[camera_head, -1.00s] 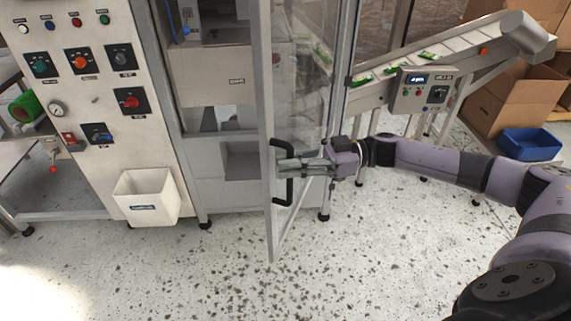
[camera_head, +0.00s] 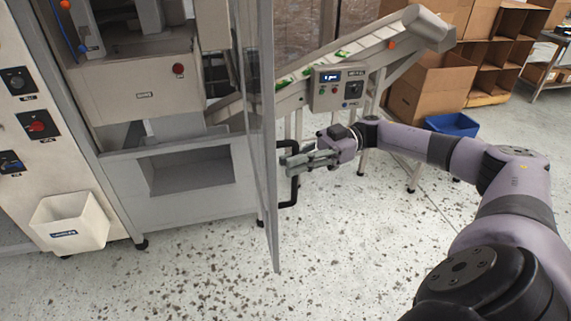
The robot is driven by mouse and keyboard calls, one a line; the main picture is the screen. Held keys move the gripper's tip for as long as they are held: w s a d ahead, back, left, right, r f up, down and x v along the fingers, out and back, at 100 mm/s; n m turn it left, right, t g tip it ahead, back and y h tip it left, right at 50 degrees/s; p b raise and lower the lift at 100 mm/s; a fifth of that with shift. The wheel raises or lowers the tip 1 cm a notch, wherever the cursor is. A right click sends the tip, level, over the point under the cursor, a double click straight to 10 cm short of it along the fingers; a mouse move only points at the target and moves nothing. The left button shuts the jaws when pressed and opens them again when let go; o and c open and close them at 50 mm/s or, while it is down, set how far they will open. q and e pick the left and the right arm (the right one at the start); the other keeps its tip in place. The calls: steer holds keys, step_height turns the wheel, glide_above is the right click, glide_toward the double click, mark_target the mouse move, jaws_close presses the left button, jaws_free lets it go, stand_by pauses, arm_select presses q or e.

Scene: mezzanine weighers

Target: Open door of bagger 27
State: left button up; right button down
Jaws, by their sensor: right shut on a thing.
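The bagger's door (camera_head: 268,180) is a tall clear panel in a grey frame, seen nearly edge-on and swung out from the machine. A black bar handle (camera_head: 289,203) stands on the door's right face. My right gripper (camera_head: 290,163) is at the upper part of this handle, with its fingers shut on it. The arm reaches in from the lower right. Behind and left of the door, the bagger's open front (camera_head: 190,172) shows a grey recess. My left gripper is not in view.
A control panel with knobs (camera_head: 28,120) and a white bin (camera_head: 72,222) are at the left. A conveyor (camera_head: 370,55) with green packs, its control box (camera_head: 338,88), cardboard boxes (camera_head: 435,90) and a blue crate (camera_head: 452,124) stand behind my arm. The speckled floor in front is clear.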

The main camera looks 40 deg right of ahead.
steer(key=shift+d, duration=0.2)
steer(key=c, duration=1.6)
jaws_free()
steer(key=s+d, duration=0.1)
steer(key=d, duration=1)
steer(key=shift+s+d, duration=0.4)
